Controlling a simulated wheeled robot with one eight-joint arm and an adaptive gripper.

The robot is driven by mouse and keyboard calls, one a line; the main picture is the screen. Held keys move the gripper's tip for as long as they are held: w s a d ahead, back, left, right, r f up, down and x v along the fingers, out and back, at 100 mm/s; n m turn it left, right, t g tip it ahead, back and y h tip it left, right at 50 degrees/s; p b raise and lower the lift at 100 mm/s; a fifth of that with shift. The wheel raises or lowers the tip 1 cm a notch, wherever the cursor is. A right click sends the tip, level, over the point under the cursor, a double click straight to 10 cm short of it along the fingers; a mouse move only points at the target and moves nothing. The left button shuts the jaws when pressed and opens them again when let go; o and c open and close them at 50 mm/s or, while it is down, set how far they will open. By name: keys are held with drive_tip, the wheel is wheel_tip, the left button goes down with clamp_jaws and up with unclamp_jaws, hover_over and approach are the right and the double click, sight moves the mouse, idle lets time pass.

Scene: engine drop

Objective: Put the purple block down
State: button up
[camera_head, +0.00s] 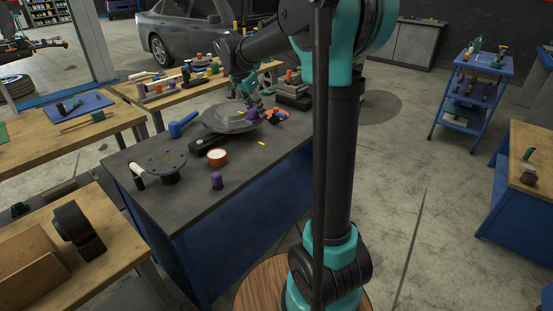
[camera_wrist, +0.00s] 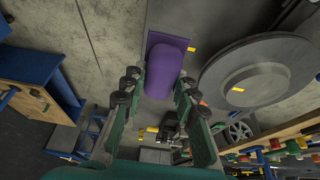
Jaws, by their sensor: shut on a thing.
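The purple block (camera_wrist: 164,66) is between the fingers of my gripper (camera_wrist: 158,88) in the wrist view. It is rounded at the near end, and my gripper is shut on it. In the head view, my gripper (camera_head: 246,92) is over the far part of the dark workbench, with the purple block (camera_head: 253,114) low at its fingers, by the right edge of a grey disc. The head view does not show clearly whether the block touches the bench top.
The grey disc (camera_head: 228,121) also shows in the wrist view (camera_wrist: 258,72). Orange pieces (camera_head: 277,114) lie to the right.

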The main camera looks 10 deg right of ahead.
wheel_tip(320, 180, down, 20)
drive_tip(key=shift+d+r, duration=0.1)
drive_tip(key=shift+r, duration=0.05)
idle(0.4)
drive_tip(key=o, duration=1.1)
drive_tip(key=v, duration=1.2)
drive_tip(key=s+d+f+n+y, duration=0.1)
drive_tip(key=s+d+f+n, duration=0.1)
drive_tip(key=s, duration=0.7)
drive_tip(key=s+d+f+n+t+y, duration=0.1)
drive_tip(key=s+d+f+n, duration=0.2)
drive_tip(key=s, duration=0.6)
drive_tip(key=s+d+f+n+y, duration=0.1)
drive_tip(key=s+d+f+n, duration=0.1)
drive_tip(key=s+f+n, duration=0.3)
drive_tip(key=s, duration=0.4)
drive_tip(key=shift+s+d+f+n+t+y, duration=0.3)
drive_tip(key=shift+s+d+f+n, duration=0.05)
drive_tip(key=shift+s+f+n, duration=0.05)
